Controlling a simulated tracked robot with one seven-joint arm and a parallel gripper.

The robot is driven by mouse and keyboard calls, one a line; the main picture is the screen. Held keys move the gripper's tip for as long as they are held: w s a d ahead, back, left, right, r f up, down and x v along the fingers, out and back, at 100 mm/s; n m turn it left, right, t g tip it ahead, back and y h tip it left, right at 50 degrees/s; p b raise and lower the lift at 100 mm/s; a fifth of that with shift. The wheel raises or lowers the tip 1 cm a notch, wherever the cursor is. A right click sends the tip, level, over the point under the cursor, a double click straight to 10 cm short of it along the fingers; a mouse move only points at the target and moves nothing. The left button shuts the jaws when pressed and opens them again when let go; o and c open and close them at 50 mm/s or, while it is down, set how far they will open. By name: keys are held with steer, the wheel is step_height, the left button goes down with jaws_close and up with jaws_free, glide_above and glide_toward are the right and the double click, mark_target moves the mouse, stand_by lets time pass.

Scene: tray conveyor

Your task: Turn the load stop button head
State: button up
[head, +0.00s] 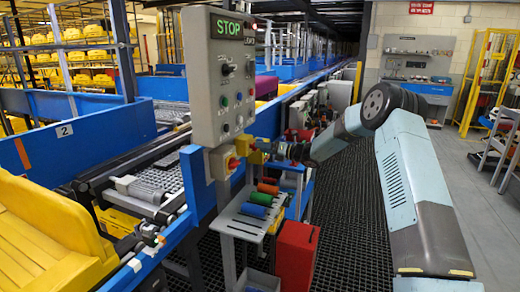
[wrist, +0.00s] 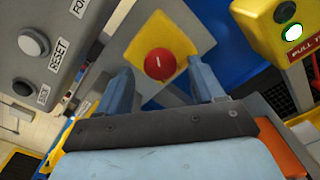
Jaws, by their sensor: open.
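The load stop button head is a round red knob (wrist: 160,64) with a short white mark, on a yellow plate (wrist: 176,40) in the wrist view. In the head view the red head (head: 233,163) shows on its box below the grey control panel (head: 217,100). My gripper (wrist: 162,88) is open and empty. Its two fingers stand apart on the left and right of the red head, nearer the camera. The head looks clear of both fingers; the exact depth gap cannot be told.
A yellow box (wrist: 268,25) with a red label is close on the right. A shelf with coloured cylinders (head: 257,198) and a red bin (head: 297,248) stand below. The conveyor is to the left.

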steer(key=v, duration=1.1)
steer(key=shift+s+d, duration=0.1)
steer(key=shift+d, duration=0.05)
steer(key=s+r+n+g+h, duration=0.2)
steer(key=s+r+n, duration=0.25)
steer(key=s, duration=0.35)
steer(key=s+r+n+g+h, duration=0.1)
steer(key=s+r+n+h, duration=0.25)
steer(key=s+n, duration=0.35)
steer(key=s+r+n+g+h, duration=0.2)
steer(key=s+r+n, duration=0.25)
steer(key=s, duration=0.45)
steer(key=s+d+r+n+t+h, duration=0.1)
steer(key=s+d+n+h, duration=0.2)
steer(key=s, duration=0.7)
steer(key=s+d+r+n+t+h, duration=0.1)
steer(key=s+d+n+t+h, duration=0.1)
steer(key=s+d+n, duration=0.4)
steer(key=s+d+r+n+t+h, duration=0.1)
steer(key=s+d+n+h, duration=0.3)
steer(key=s, duration=1)
steer(key=d+r, duration=0.1)
steer(key=d, duration=0.1)
steer(key=shift+s+d, duration=0.3)
steer(key=shift+d, duration=0.1)
steer(key=shift+h, duration=0.25)
